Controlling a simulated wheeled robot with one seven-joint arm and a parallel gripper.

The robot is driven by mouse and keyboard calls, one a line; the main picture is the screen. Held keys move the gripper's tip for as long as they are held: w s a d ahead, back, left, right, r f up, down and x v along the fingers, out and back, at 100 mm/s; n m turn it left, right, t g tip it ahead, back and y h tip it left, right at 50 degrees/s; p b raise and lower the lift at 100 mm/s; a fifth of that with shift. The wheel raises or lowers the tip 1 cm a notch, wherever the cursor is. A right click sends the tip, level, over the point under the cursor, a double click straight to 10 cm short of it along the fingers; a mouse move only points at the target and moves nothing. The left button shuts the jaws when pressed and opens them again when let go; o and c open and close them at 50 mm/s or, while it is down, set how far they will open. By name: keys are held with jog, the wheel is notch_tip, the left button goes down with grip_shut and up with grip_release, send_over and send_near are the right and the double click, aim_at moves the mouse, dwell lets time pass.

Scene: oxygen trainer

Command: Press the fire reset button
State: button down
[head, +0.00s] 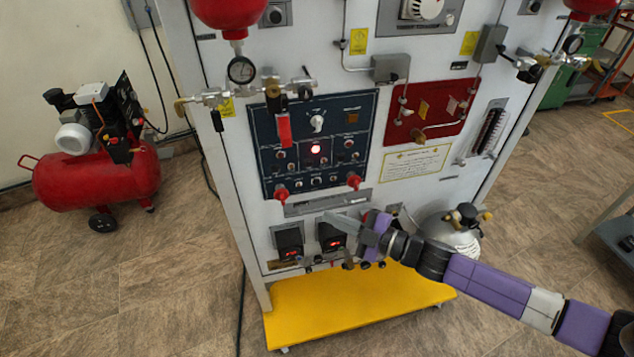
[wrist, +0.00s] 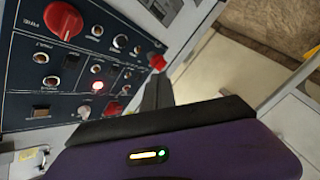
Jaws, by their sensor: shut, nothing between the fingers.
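The dark blue control panel (head: 262,140) is on the front of the white trainer cabinet. It carries small round buttons or switches, a lit red lamp or button (head: 315,149) and red knobs (head: 281,196) at its lower edge. In the wrist view the panel (wrist: 20,75) shows tilted, with the red light (wrist: 97,86) and a large red knob (wrist: 63,20) beside lettering that seems to read FIRE. Labels are too small to tell which control is the fire reset button. My gripper (head: 331,219) is shut and empty, below the panel's lower right; its dark fingers show in the wrist view (wrist: 157,88).
A red panel (head: 432,112) with valves is to the right. A yellow base (head: 340,308) juts out at the bottom. A red compressor (head: 98,185) stands left on open floor.

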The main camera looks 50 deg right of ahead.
aim_at(317, 182)
jog(key=w+d+b, duration=0.3)
jog(key=w+d, duration=0.1)
jog(key=w, duration=0.3)
jog(key=shift+d, duration=0.4)
jog(key=shift+w, duration=0.2)
dwell(1.7)
jog(key=shift+w+d, duration=0.2)
jog(key=shift+d, duration=0.05)
jog(key=shift+w+d+b, duration=0.2)
jog(key=shift+w+b, duration=0.1)
jog(key=shift+b, duration=0.15)
dwell(0.6)
jog(key=shift+s, duration=0.1)
jog(key=shift+s+a+p, duration=0.45)
jog(key=shift+s, duration=0.1)
dwell(0.3)
